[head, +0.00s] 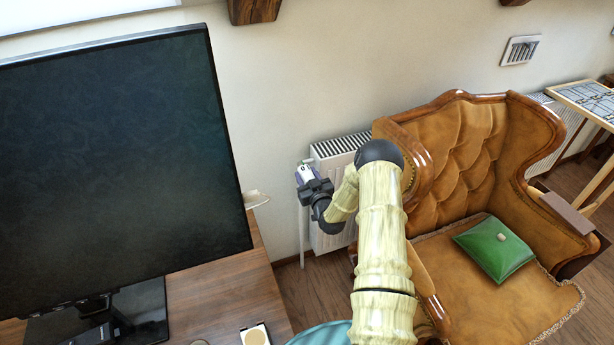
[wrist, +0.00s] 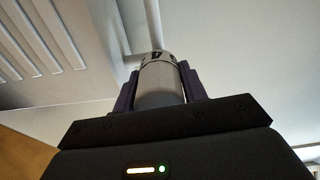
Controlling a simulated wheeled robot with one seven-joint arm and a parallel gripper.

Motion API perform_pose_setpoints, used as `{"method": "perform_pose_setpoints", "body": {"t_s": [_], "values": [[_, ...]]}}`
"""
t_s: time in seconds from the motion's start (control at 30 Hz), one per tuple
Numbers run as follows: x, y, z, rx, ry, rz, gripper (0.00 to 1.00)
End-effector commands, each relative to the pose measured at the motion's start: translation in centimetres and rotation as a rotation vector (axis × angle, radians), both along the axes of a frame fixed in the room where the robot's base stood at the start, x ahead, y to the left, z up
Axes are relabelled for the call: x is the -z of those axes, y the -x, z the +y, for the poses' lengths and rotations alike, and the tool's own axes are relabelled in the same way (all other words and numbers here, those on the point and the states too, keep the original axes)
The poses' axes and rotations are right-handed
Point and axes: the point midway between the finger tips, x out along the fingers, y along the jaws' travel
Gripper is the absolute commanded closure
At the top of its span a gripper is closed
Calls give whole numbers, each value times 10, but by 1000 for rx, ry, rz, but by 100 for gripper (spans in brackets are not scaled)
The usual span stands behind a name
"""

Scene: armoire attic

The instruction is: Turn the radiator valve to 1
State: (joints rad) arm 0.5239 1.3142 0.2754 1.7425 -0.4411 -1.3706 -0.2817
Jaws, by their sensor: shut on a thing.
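The radiator valve (wrist: 160,82) is a light grey cylinder with dark marks near its far end, one of which looks like a 4. It sits between the two purple fingers of my gripper (wrist: 161,88), which are shut on its sides. In the head view my gripper (head: 307,172) is at the upper left corner of the white radiator (head: 341,147). Only a small white part of the valve shows there. The setting cannot be read for certain, and any pointer mark is hidden or too small to tell.
A large black monitor (head: 120,150) stands on a wooden desk (head: 215,283) at the left. A brown leather armchair (head: 450,150) with a green cushion (head: 495,248) stands close on the right of my arm. A pipe (head: 302,238) runs down below the valve.

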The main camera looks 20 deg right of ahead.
Motion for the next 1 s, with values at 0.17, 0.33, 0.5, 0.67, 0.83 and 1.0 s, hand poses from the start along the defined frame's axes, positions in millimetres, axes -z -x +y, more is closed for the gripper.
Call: {"method": "perform_pose_setpoints", "body": {"t_s": [0.17, 0.33, 0.5, 0.67, 0.83, 1.0], "values": [[0, 0, 0, 0, -31, 0, 81], [1, 0, -1, 1, -102, -1, 81], [1, 0, -1, 2, -215, -3, 81], [2, 0, -1, 2, -353, -2, 81], [2, 0, -1, 2, -513, -4, 81], [2, 0, -2, 1, -675, -5, 81]]}}
